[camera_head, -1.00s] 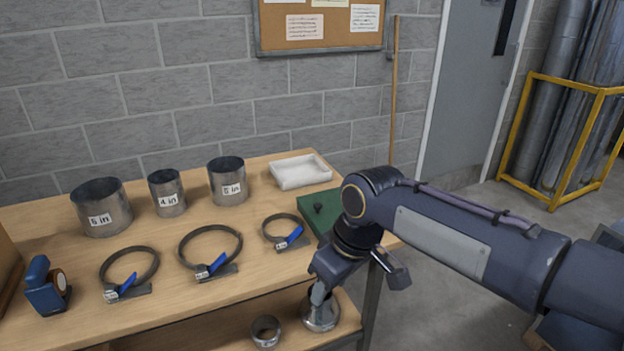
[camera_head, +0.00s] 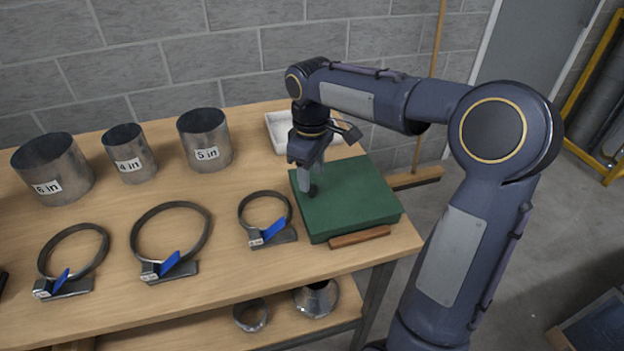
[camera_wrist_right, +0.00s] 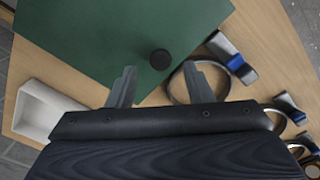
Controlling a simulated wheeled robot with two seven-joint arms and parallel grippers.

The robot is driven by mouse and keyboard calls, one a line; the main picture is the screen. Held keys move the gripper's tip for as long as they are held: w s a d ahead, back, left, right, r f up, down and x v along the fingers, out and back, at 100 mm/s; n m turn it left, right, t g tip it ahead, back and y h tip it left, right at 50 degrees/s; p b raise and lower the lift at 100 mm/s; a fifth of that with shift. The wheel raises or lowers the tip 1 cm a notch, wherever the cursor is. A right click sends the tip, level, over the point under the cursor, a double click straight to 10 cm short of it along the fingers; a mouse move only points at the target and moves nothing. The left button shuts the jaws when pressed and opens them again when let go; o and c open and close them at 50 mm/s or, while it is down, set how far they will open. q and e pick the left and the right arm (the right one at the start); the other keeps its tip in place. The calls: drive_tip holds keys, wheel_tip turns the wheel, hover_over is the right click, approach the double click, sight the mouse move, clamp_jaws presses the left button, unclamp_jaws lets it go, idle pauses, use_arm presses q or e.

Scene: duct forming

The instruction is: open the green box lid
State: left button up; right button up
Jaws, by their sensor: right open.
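The green box (camera_head: 352,196) stands shut at the right end of the workbench, with a flat green lid that also shows in the right wrist view (camera_wrist_right: 90,40). A small dark round knob (camera_wrist_right: 160,59) sits on the lid near its left edge. My right gripper (camera_head: 306,180) points down over the lid at the knob and partly hides it in the head view. In the right wrist view its two fingers (camera_wrist_right: 159,75) are apart, and the knob appears just beyond and between their tips. Whether they touch it I cannot tell. My left gripper is not in view.
A white tray (camera_head: 283,130) stands behind the box. Three metal duct pieces (camera_head: 206,140) stand at the back left. Three ring clamps with blue handles (camera_head: 170,232) lie in front, one close to the box. A wooden strip (camera_head: 360,237) is at the box's front.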

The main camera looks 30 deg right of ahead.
drive_tip(key=shift+f, duration=1.5)
clamp_jaws()
